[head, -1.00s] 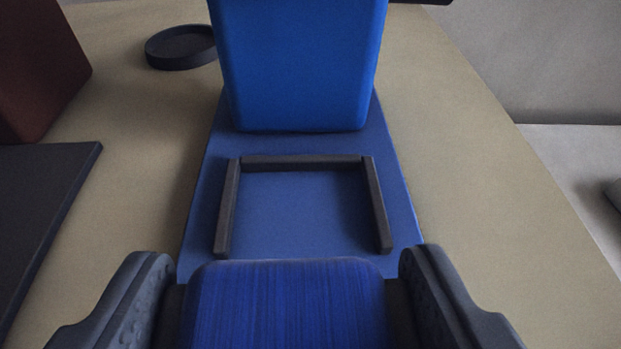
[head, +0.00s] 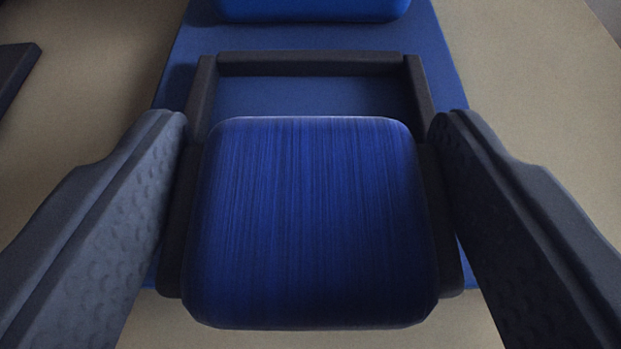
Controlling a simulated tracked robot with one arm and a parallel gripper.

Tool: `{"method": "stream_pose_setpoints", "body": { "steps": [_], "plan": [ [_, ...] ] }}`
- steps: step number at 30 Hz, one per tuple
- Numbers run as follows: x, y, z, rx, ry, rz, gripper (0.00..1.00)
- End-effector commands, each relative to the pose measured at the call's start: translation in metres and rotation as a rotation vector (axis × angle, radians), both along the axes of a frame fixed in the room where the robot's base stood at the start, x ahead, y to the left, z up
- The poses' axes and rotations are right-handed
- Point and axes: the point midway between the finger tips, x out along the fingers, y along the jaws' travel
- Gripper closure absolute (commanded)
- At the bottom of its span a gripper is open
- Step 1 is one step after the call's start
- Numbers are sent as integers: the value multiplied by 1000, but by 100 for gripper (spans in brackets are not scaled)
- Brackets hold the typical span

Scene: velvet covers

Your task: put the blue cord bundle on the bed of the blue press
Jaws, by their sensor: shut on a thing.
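The blue cord bundle (head: 312,225) is a rounded, streaked block in the middle of the head view. My gripper (head: 312,130) is shut on it, with one dark finger at its left and one at its right. The bundle is over the bed (head: 312,96) of the blue press, within the dark three-sided frame (head: 310,63). It covers the near part of the bed; whether it touches the bed cannot be told. The blue press body (head: 312,8) shows at the top edge, behind the frame.
The frame's side rails run close along both sides of the bundle. A dark flat panel (head: 14,70) lies at the far left. The tan table (head: 545,85) is bare to the right of the press.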

Motion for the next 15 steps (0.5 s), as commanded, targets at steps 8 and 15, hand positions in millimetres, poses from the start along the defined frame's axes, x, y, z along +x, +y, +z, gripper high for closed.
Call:
{"method": "stream_pose_setpoints", "body": {
  "steps": [8,15],
  "plan": [
    [0,0,-7,0,1,0,58],
    [-1,1,-16,-1,8,1,58]
  ]
}}
